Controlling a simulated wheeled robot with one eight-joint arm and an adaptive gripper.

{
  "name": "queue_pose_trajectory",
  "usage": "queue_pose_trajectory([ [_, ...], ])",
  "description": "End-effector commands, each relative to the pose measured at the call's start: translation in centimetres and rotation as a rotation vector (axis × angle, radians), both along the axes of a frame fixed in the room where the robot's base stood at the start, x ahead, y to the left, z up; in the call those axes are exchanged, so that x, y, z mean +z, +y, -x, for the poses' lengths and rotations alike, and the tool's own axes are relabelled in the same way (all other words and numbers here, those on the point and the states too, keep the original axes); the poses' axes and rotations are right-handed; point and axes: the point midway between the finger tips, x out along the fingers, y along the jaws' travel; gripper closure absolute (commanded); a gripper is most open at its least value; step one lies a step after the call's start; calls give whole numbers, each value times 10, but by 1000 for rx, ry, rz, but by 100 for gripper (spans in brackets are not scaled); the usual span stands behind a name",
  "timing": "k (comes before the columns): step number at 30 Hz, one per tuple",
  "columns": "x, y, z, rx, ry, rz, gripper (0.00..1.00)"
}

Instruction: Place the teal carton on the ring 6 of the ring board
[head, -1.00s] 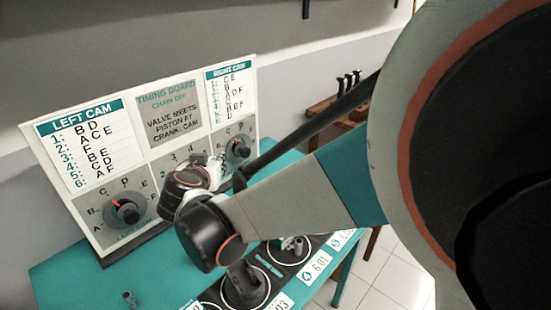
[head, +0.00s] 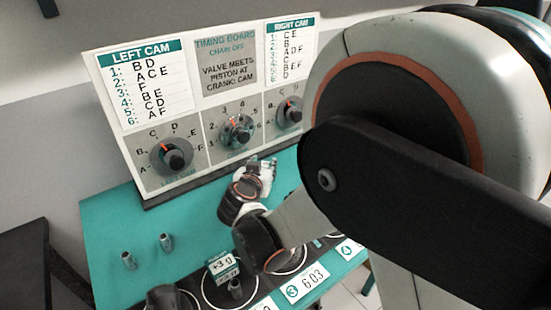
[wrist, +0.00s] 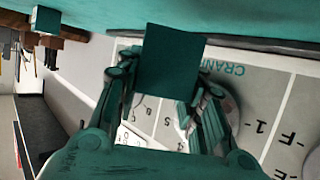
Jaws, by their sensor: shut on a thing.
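The teal carton (wrist: 168,60) shows in the wrist view as a plain dark teal face. My gripper (wrist: 160,86) is shut on it, one finger on each side. In the head view my gripper (head: 262,172) is over the teal table, in front of the panel's lower edge; the held carton cannot be made out there. The ring board (head: 252,290) is a dark strip along the table's front with white rings and number labels, partly hidden by my arm. A label reading 3 603 (head: 305,284) shows; I cannot make out ring 6.
A timing panel (head: 228,85) with dials stands at the table's back. A teal and white block marked +3 g (head: 222,266) stands by a ring. Two small grey cylinders (head: 128,260) (head: 166,242) are on the left of the table (head: 108,228), with clear surface around them.

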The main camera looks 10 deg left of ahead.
Motion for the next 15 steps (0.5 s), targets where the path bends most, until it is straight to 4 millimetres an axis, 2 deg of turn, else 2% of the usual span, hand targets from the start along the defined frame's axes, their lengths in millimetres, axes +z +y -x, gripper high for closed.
queue_pose_trajectory([
  [1,-10,0,0,0,0,0,88],
  [6,-34,0,0,0,0,0,88],
  [15,-35,0,0,0,0,0,88],
])
